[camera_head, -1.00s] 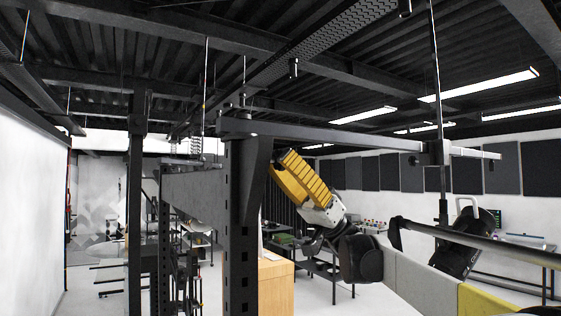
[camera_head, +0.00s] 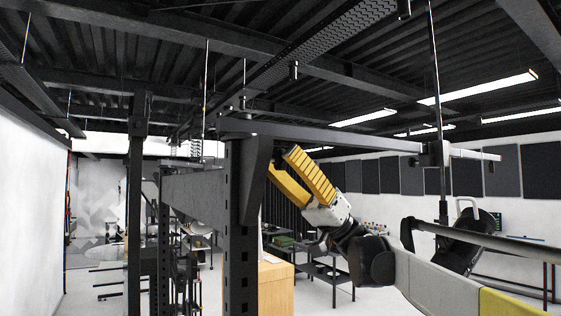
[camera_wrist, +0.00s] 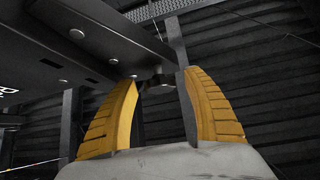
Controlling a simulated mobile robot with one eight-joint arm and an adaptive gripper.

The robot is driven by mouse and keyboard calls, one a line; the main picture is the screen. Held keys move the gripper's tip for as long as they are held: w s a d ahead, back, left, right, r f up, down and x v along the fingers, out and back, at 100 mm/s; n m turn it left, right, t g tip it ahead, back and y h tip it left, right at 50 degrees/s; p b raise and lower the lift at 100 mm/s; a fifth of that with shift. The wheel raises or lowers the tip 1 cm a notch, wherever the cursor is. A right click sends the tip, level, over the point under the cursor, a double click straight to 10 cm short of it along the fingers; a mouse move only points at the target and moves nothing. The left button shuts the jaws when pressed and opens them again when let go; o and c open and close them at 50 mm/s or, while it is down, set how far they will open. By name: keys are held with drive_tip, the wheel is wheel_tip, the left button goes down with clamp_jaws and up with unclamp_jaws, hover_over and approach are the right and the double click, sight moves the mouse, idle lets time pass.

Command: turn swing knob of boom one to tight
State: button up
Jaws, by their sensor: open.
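Boom one appears to be the dark horizontal bar (camera_head: 340,135) reaching right from a dark upright post (camera_head: 242,220); no label confirms which boom it is. My gripper (camera_head: 280,157), with yellow ribbed fingers, is open just below the bar, right of the post. In the wrist view, my gripper (camera_wrist: 159,76) points up at the underside of a dark beam (camera_wrist: 95,40). A small dark rounded piece, possibly the swing knob (camera_wrist: 157,86), shows between the open fingers, with no clear contact. Its tight or loose setting cannot be read. The knob cannot be made out in the head view.
A second dark post (camera_head: 135,190) stands at left. A thin vertical rod (camera_head: 439,80) meets the boom at right, near my arm. A wooden box (camera_head: 272,287) and dark shelving (camera_head: 325,270) stand below and behind my gripper.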

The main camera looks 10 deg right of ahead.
drive_tip(key=v, duration=1.2)
